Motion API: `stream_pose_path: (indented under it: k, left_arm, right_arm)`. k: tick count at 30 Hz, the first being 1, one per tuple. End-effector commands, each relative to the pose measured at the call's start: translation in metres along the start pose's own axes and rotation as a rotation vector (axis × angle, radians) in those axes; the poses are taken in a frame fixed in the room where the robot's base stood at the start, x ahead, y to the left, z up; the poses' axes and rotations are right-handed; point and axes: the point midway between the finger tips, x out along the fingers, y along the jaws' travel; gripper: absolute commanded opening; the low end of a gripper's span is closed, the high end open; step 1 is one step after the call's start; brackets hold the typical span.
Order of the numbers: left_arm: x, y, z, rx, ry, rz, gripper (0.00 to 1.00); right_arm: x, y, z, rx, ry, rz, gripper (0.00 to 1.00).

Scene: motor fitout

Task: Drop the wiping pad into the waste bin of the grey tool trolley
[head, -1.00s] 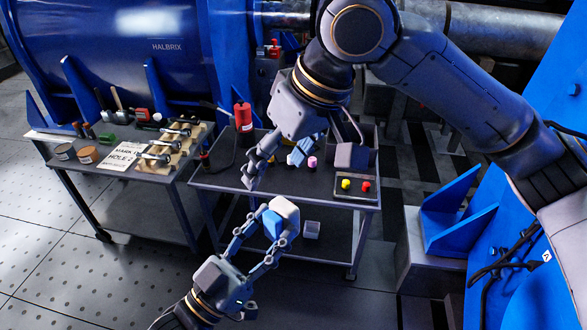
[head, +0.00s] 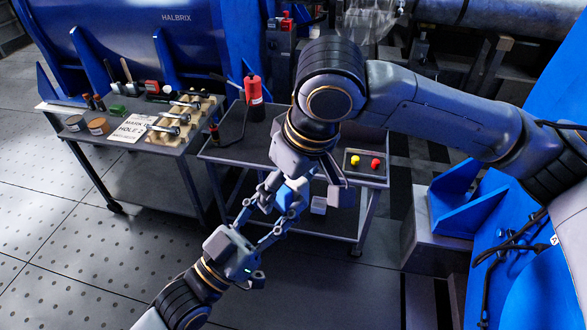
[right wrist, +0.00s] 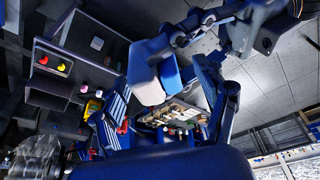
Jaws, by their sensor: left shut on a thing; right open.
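The wiping pad, a blue block with a pale face (head: 291,196), is held by my left gripper (head: 280,206), which is shut on it in front of the grey tool trolley (head: 228,155). My right gripper (head: 286,186) comes down from above and is open. In the right wrist view the pad (right wrist: 147,82) lies between its striped fingers; whether they touch it, I cannot tell. A dark open box on the trolley, perhaps the waste bin, shows in the right wrist view (right wrist: 47,94).
A red bottle (head: 254,97) stands at the trolley's back left. A white box (head: 319,205) sits on the lower shelf. A second table (head: 160,150) with tools stands left; blue brackets (head: 455,210) are right.

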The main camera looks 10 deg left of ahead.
Motion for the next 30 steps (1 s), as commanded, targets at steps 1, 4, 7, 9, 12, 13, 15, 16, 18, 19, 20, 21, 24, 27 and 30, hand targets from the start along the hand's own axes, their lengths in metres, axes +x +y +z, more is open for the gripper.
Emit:
stream_pose_path:
  k: [1, 4, 7, 9, 12, 13, 15, 16, 18, 19, 20, 21, 24, 27, 30]
  left_arm:
    - [0.0001, 0.0, -0.0002, 0.0, 0.001, 0.0, 0.17]
    - [0.0001, 0.0, -0.0003, 0.0, 0.001, 0.0, 0.17]
    - [0.0001, 0.0, -0.0002, 0.0, 0.001, 0.0, 0.17]
    - [0.0001, 0.0, -0.0002, 0.0, 0.001, 0.0, 0.17]
    - [0.0001, 0.0, -0.0002, 0.0, 0.001, 0.0, 0.17]
    - [0.0, 0.0, -0.0002, 0.0, 0.001, 0.0, 0.17]
    - [0.0, 0.0, -0.0002, 0.0, 0.001, 0.0, 0.17]
    - [0.0, 0.0, -0.0002, 0.0, 0.001, 0.0, 0.17]
    - [0.0001, 0.0, -0.0003, 0.0, 0.001, 0.0, 0.17]
    - [0.0001, 0.0001, -0.0003, 0.0, 0.001, 0.0, 0.17]
    - [0.0001, 0.0001, -0.0004, 0.0, 0.001, 0.0, 0.17]
    - [0.0002, 0.0001, -0.0004, 0.0, 0.001, 0.0, 0.17]
    - [0.0003, 0.0002, -0.0005, 0.0, 0.001, 0.0, 0.58]
    - [0.0002, 0.0002, -0.0004, 0.0, 0.001, 0.0, 0.73]
    - [0.0001, 0.0001, -0.0003, 0.0, 0.001, 0.0, 0.73]
  right_arm:
    - [0.0039, -0.0001, 0.0, 0.0, 0.0, 0.0, 0.74]
    - [0.0075, 0.0, -0.0002, 0.0, 0.001, 0.001, 0.74]
    - [0.0086, 0.0, -0.0003, 0.0, 0.001, 0.001, 0.74]
    - [0.0086, 0.0, -0.0003, 0.0, 0.001, 0.001, 0.74]
    - [0.0085, 0.0, -0.0003, 0.0, 0.001, 0.0, 0.74]
    - [0.0085, 0.0, -0.0003, 0.0, 0.001, 0.0, 0.68]
    - [0.0084, 0.0, -0.0003, 0.0, 0.001, 0.0, 0.53]
    - [0.0084, 0.0, -0.0003, 0.0, 0.001, 0.0, 0.47]
    - [0.0084, -0.0003, -0.0003, 0.0, 0.001, -0.001, 0.33]
    - [0.0084, -0.0006, -0.0003, -0.001, 0.001, -0.001, 0.27]
    - [0.0085, -0.0008, -0.0003, -0.001, 0.001, -0.002, 0.21]
    - [0.0085, -0.0012, -0.0002, -0.002, 0.001, -0.002, 0.16]
    - [0.0085, -0.0016, -0.0002, -0.003, 0.001, -0.003, 0.15]
    - [0.0084, -0.0011, -0.0003, -0.002, 0.001, -0.002, 0.15]
    - [0.0083, -0.0007, -0.0003, -0.001, 0.001, -0.001, 0.15]
